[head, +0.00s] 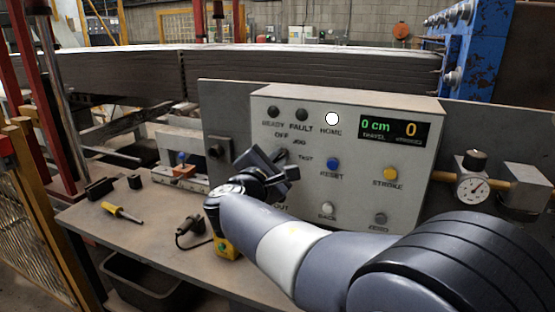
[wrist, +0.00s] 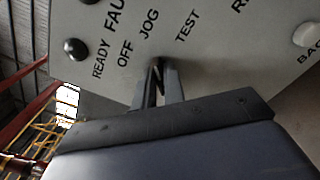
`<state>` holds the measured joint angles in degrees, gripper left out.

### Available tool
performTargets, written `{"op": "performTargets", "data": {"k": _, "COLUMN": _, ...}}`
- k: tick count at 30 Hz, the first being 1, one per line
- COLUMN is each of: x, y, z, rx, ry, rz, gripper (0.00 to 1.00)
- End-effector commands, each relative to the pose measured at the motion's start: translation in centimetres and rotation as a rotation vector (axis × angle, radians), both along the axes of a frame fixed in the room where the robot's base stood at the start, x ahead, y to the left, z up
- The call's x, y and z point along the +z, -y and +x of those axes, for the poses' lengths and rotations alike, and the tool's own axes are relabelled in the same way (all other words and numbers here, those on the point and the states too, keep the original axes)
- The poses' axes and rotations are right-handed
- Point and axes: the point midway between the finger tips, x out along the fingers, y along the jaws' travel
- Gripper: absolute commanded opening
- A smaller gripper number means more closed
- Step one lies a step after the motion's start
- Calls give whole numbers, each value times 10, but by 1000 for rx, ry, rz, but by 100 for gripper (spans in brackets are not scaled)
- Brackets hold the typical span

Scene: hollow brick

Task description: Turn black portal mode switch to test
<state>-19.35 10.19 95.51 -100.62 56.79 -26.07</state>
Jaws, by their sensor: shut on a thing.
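The grey control panel (head: 350,190) faces me, with a black mode switch (head: 282,153) under the labels OFF, JOG and TEST. In the wrist view the two dark fingers (wrist: 165,82) are close together at the panel face, shut on the switch. OFF and JOG read to the left of the fingertips and TEST to the right. The fingers hide most of the knob, so I cannot tell which label its pointer faces.
The panel also has a white lit HOME lamp (head: 332,119), a blue RESET button (head: 333,164), a yellow STROKE button (head: 391,162) and a display (head: 394,129) reading 0 cm. A yellow-handled screwdriver (head: 121,211) lies on the bench. A gauge (head: 473,187) stands at right.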

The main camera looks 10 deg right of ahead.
Motion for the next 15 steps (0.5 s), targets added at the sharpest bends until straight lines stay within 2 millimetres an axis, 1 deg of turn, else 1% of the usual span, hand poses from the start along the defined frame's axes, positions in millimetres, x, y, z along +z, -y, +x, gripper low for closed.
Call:
{"op": "performTargets", "data": {"k": 8, "x": -3, "y": 0, "z": 0, "rx": -1, "ry": 25, "rz": 36, "gripper": 0}}
{"op": "performTargets", "data": {"k": 15, "x": -7, "y": 0, "z": 0, "rx": 0, "ry": 110, "rz": 150, "gripper": 0}}
